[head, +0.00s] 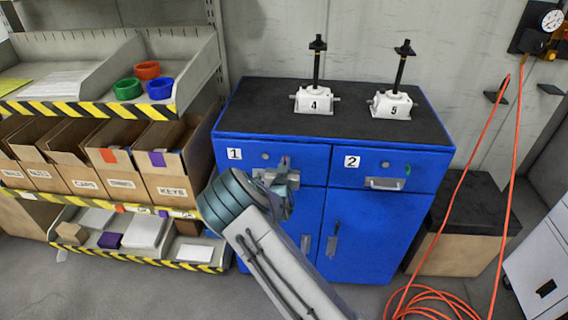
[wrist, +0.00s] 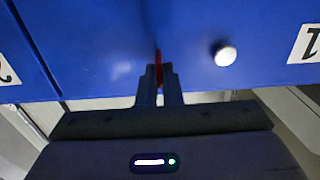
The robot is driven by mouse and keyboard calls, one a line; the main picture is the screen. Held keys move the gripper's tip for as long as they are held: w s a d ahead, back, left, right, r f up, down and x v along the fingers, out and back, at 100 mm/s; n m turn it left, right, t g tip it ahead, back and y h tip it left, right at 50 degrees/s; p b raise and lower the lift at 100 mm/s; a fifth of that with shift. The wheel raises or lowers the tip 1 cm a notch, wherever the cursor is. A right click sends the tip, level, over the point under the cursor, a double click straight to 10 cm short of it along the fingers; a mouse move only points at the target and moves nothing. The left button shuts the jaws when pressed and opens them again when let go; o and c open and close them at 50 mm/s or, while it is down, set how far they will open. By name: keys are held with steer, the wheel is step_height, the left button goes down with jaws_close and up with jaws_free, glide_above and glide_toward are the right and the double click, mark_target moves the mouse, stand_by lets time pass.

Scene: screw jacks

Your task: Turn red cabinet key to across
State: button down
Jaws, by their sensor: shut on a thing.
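The red cabinet key (head: 286,160) is in the upper right part of drawer 1 (head: 238,157) on the blue cabinet. In the wrist view the red key (wrist: 158,58) shows as a thin upright strip against the blue front. My gripper (head: 286,174) is at the drawer front, and in the wrist view its two fingers (wrist: 159,78) are closed around the key's bow. The fingers hide most of the key, and the lock behind it is hidden.
A round silver knob (wrist: 226,54) sits beside the key. Drawer 2 has a green key (head: 407,170) and a handle (head: 385,183). Screw jacks 4 (head: 314,100) and 5 (head: 391,104) stand on top. A shelf rack (head: 215,60) is left; an orange hose (head: 463,180) hangs right.

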steer(key=shift+a+f+b, duration=0.1)
steer(key=shift+f+b, duration=0.05)
steer(key=shift+b, duration=0.6)
steer(key=m+b, duration=0.6)
steer(key=b, duration=0.5)
steer(key=m+b, duration=0.6)
steer(key=b, duration=0.6)
steer(key=d+m+b, duration=0.1)
steer(key=m+b, duration=0.4)
steer(key=b, duration=0.6)
steer(key=shift+f+m+b, duration=0.25)
steer(key=shift+m+b, duration=0.1)
steer(key=shift+m, duration=0.05)
steer(key=c, duration=1.6)
jaws_free()
steer(key=shift+s, duration=0.1)
